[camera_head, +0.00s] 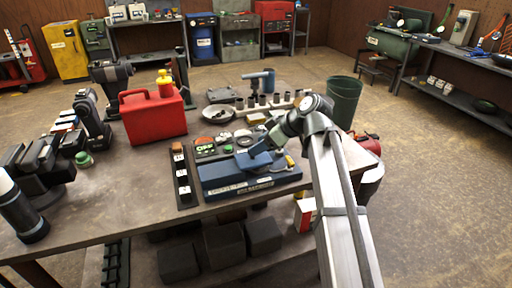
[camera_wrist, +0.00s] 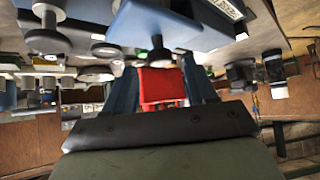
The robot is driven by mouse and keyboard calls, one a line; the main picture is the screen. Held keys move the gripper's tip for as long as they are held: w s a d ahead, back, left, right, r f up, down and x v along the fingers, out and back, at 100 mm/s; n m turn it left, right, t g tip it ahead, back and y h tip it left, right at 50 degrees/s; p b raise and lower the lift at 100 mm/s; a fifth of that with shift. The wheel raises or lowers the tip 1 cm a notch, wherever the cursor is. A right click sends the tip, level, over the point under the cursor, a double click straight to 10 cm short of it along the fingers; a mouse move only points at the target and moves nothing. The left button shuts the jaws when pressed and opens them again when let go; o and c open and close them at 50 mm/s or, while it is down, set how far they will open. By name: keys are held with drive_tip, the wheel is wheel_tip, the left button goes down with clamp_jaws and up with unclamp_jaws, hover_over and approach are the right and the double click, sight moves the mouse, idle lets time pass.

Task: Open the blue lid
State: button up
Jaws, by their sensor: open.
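A blue case (camera_head: 225,188) with pale lettering on its front lies on the workbench. Its top carries dials, a display and buttons. A blue block, which I take for the case, also fills the top middle of the wrist view (camera_wrist: 155,22). I cannot clearly make out which part is the lid. My gripper (camera_head: 252,160) reaches in from the right, with its blue fingers low over the right half of the case. In the wrist view, my gripper (camera_wrist: 160,84) has its fingers apart with nothing held between them. Whether a finger touches the case is unclear.
A red jerrycan (camera_head: 152,115) stands behind the case to the left. A dark strip with white labels (camera_head: 182,175) lies left of the case. A round tray (camera_head: 218,114) and several sockets stand behind. A green bin (camera_head: 343,101) stands beyond the bench.

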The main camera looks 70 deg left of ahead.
drive_tip(key=shift+x, duration=1.3)
drive_tip(key=shift+c, duration=0.4)
clamp_jaws()
